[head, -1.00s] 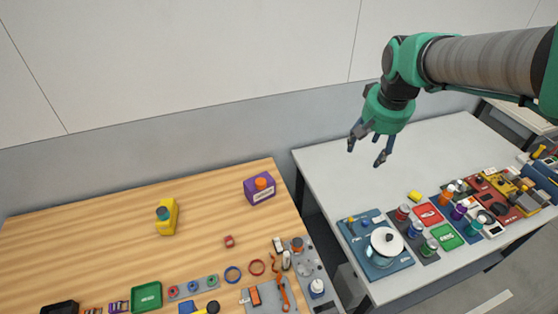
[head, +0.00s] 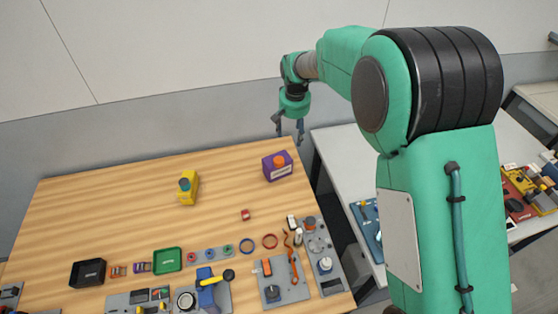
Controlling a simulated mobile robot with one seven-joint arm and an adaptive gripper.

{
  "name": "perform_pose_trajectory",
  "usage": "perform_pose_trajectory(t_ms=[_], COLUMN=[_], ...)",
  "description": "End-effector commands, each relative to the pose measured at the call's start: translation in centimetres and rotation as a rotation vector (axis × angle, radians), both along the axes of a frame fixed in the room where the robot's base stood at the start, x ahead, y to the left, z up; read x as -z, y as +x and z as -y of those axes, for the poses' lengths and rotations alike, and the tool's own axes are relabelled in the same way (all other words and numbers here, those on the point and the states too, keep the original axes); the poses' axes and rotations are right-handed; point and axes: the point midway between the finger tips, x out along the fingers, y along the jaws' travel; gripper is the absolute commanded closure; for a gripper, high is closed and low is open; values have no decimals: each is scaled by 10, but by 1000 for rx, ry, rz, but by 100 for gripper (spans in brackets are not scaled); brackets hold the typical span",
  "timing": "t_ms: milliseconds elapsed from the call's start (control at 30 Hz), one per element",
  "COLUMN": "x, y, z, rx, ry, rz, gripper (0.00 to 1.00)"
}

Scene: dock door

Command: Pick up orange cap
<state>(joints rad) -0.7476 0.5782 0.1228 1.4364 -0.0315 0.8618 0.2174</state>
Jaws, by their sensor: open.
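An orange cap (head: 279,161) sits on top of a purple container (head: 277,171) with a white label, near the back right corner of the wooden table. My gripper (head: 289,133) is open and empty, its fingers pointing down. In the picture it is just above and slightly right of the cap, apart from it. I cannot tell its exact depth relative to the container.
A yellow container (head: 190,190) with a teal cap stands left on the wooden table (head: 110,210). A small red piece (head: 245,214) lies nearer. Tools, trays and parts line the front. My arm hides much of the white table (head: 345,150) at right.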

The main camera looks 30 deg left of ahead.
Motion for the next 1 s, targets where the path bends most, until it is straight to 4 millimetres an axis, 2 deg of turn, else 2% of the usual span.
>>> perform_pose_trajectory(t_ms=[33, 100, 300, 767, 1000], x=[11, 23, 42, 47, 67], y=[-3, -7, -13, -14, -12], z=[-14, -28, -50, -52, -53], rx=[-11, -22, -39, -40, -40], ry=[-5, -10, -16, -16, -18], rz=[-6, -10, -17, -18, -19], gripper=[41, 41, 41, 41, 41])
